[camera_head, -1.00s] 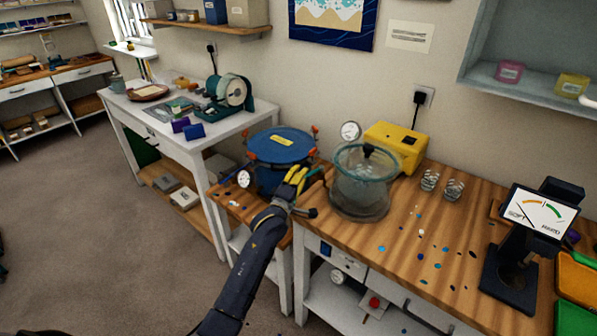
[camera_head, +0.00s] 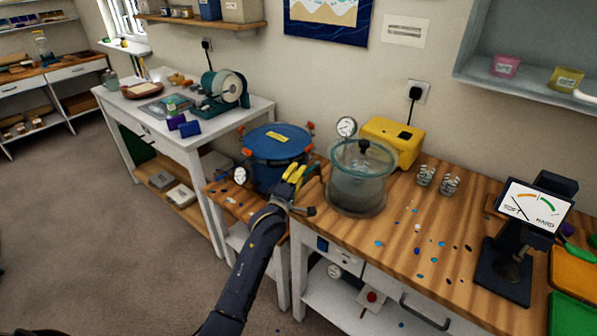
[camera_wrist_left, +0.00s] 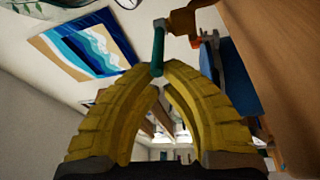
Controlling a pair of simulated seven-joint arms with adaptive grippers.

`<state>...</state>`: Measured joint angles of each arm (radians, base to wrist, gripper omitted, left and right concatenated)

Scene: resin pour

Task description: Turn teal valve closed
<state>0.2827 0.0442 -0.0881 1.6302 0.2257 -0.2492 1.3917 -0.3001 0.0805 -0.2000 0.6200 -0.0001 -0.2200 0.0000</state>
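The teal valve handle (camera_wrist_left: 158,50) is a short teal bar in the left wrist view, joined at its upper end to a metal and brass-coloured fitting (camera_wrist_left: 178,23). My left gripper (camera_wrist_left: 158,72) has yellow fingers whose tips close in on both sides of the bar's lower end. In the head view my left gripper (camera_head: 298,173) is at the right front of the blue-lidded pot (camera_head: 277,143), left of the glass chamber (camera_head: 358,180). The valve handle cannot be made out there, behind the fingers. My right gripper is not in view.
A yellow pump box (camera_head: 392,142) and a round gauge (camera_head: 346,127) stand behind the chamber. Another gauge (camera_head: 240,175) is at the pot's left. Two small cups (camera_head: 450,183) and a meter (camera_head: 535,208) stand on the wooden bench to the right.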

